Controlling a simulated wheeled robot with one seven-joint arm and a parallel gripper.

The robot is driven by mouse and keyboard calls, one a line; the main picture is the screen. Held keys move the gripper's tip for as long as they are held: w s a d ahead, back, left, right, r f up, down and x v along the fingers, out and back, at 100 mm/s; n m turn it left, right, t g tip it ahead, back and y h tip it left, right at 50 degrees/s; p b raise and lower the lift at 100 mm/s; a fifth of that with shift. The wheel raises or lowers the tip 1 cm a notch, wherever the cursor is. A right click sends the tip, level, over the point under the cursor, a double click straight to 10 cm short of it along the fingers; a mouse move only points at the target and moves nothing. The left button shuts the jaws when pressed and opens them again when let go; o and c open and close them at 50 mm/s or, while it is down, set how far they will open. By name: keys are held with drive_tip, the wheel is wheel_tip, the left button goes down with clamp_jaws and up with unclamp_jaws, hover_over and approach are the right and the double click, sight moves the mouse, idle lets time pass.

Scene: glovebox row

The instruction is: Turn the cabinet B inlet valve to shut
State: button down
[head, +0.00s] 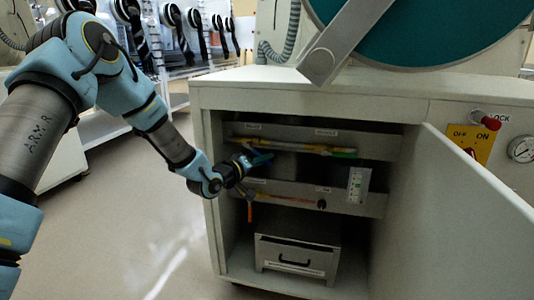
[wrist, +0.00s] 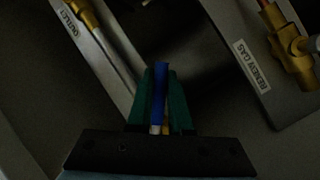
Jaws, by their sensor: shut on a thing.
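My gripper (head: 261,158) reaches into the left side of the open cabinet (head: 300,98), close to the upper pipe panel. In the wrist view my gripper (wrist: 159,75) has its two green fingers shut on a blue valve handle (wrist: 160,92). The handle stands lengthwise between the fingers, and its tip shows past them. The valve body under the handle is mostly hidden by the fingers and the gripper's dark base.
The cabinet door (head: 460,215) stands open at right. A lower panel (head: 335,205) carries a pipe and gauge strip. A drawer box (head: 297,262) stands below. Floor (head: 140,225) at left is clear.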

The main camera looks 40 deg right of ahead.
drive_tip(key=shift+w+a+f+m+y, duration=0.3)
drive_tip(key=shift+f+m+y, duration=0.1)
drive_tip(key=shift+m, duration=0.4)
drive_tip(key=shift+w+a+f+m+t+y, duration=0.3)
drive_tip(key=shift+w+a+m+t+y, duration=0.25)
drive_tip(key=shift+m, duration=0.4)
drive_tip(key=shift+w+a+f+m+t+y, duration=0.25)
drive_tip(key=shift+w+m+y, duration=0.4)
drive_tip(key=shift+m, duration=0.35)
drive_tip(key=shift+w+a+f+m+t+y, duration=0.35)
drive_tip(key=shift+w+m+t+y, duration=0.15)
drive_tip(key=shift+w+m, duration=0.35)
drive_tip(key=c, duration=0.8)
unclamp_jaws()
drive_tip(key=shift+s, duration=0.1)
drive_tip(key=shift+c, duration=0.2)
drive_tip(key=shift+r, duration=0.1)
drive_tip(key=p+v, duration=0.2)
drive_tip(key=v, duration=0.8)
drive_tip(key=shift+a, duration=0.4)
